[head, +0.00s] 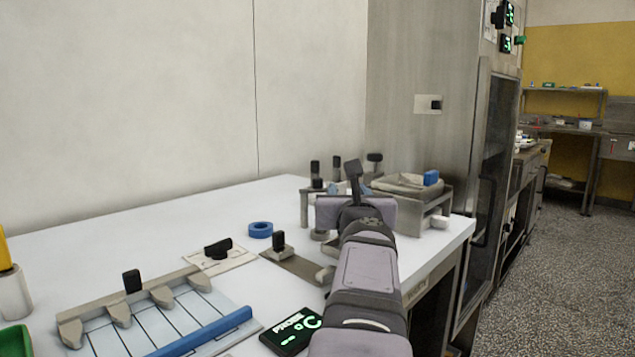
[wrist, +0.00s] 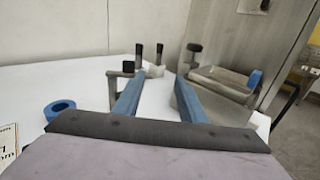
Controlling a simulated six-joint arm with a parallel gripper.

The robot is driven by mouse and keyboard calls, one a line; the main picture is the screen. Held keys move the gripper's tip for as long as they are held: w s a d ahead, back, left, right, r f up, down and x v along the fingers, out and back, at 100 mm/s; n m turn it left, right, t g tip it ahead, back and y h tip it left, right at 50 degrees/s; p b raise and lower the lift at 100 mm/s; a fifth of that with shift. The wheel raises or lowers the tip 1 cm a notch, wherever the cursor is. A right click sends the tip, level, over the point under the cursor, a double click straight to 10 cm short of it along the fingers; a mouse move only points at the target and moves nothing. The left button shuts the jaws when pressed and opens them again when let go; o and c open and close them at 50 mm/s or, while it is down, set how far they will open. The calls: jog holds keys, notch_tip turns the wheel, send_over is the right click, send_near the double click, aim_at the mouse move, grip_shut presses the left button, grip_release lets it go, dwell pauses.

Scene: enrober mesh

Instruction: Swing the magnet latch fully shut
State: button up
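My gripper (head: 358,205) is over the right part of the white table, facing away from the head camera, which does not show its fingertips clearly. In the wrist view its two blue fingers (wrist: 158,82) stand apart with nothing between them. Beyond them are black-knobbed posts on metal brackets (wrist: 150,58). To the right is a metal stand with a shallow tray (wrist: 222,80) and a black knob (wrist: 194,47) at its back left corner. In the head view this knob (head: 374,158) is behind the gripper. I cannot tell which fitting is the magnet latch; the gripper partly hides this area.
A blue ring (head: 260,230), a knobbed metal plate (head: 290,266) and a cream plate with a black handle (head: 218,250) lie left of the arm. A steel cabinet (head: 425,70) stands behind; the back left table is clear.

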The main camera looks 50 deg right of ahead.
aim_at(318, 182)
jog(key=shift+w+d+r+n+t+y, duration=0.1)
jog(key=shift+w+n+t+y, duration=0.3)
jog(key=shift+w, duration=1.1)
jog(key=shift+w+d+r+n+t+y, duration=0.15)
jog(key=shift+w+n+t+y, duration=0.25)
jog(key=shift+w, duration=1.1)
jog(key=shift+w+d+r+n+t+y, duration=0.1)
jog(key=shift+w+n+t+y, duration=0.25)
jog(key=shift+w, duration=1.15)
grip_shut()
